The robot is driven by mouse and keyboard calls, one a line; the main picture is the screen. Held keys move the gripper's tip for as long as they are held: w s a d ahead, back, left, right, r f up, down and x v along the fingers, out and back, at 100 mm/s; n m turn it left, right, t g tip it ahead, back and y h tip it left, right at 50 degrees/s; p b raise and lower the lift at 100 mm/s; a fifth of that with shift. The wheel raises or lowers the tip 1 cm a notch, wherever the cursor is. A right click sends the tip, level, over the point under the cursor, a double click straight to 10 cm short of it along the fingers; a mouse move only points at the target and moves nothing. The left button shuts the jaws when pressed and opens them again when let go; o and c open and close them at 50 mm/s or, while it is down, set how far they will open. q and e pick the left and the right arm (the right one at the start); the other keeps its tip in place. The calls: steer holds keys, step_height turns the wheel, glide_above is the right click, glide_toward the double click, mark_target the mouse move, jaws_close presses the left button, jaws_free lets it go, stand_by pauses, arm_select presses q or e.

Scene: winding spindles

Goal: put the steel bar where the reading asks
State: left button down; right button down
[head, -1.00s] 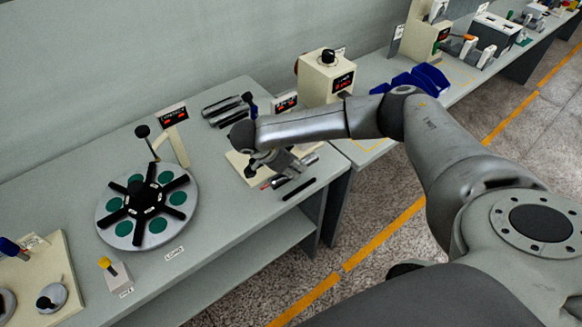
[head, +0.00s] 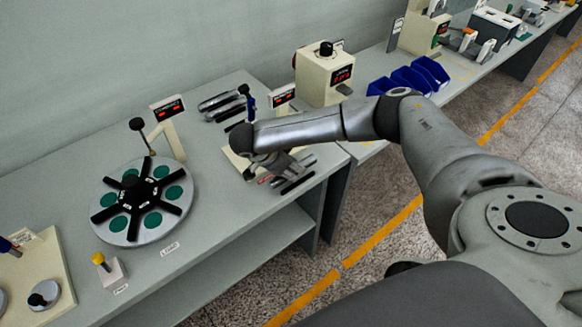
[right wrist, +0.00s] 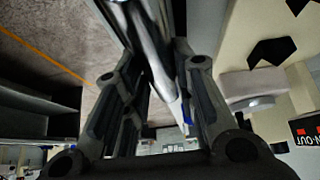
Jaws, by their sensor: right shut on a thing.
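My right gripper (head: 283,172) is over the pale plate near the table's right front edge. In the right wrist view (right wrist: 155,110) its fingers are shut around a shiny steel bar (right wrist: 150,45). In the head view the fingers and wrist largely hide that bar; a grey end (head: 308,160) shows beside them. A small post with a red reading (head: 283,96) stands behind the gripper; its digits are too small to read. Several dark and steel bars (head: 222,101) lie on the table behind my wrist. My left gripper is out of view.
A grey turntable (head: 104,183) with green pads and black spokes stands at left, beside a red display (head: 167,108) and a black-knobbed lever (head: 138,124). A yellow-topped block (head: 113,272) sits in front. A cream box with a knob (head: 325,78) and blue bins (head: 410,78) are at right.

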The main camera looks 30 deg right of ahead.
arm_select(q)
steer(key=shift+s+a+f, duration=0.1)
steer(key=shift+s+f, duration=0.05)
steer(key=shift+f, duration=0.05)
arm_select(e)
steer(key=shift+f, duration=0.2)
steer(key=c, duration=1.1)
jaws_free()
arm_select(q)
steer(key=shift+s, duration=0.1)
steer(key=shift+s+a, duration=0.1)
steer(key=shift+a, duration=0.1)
arm_select(e)
steer(key=shift+a, duration=0.1)
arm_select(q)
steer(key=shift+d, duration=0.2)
arm_select(e)
steer(key=v, duration=1.2)
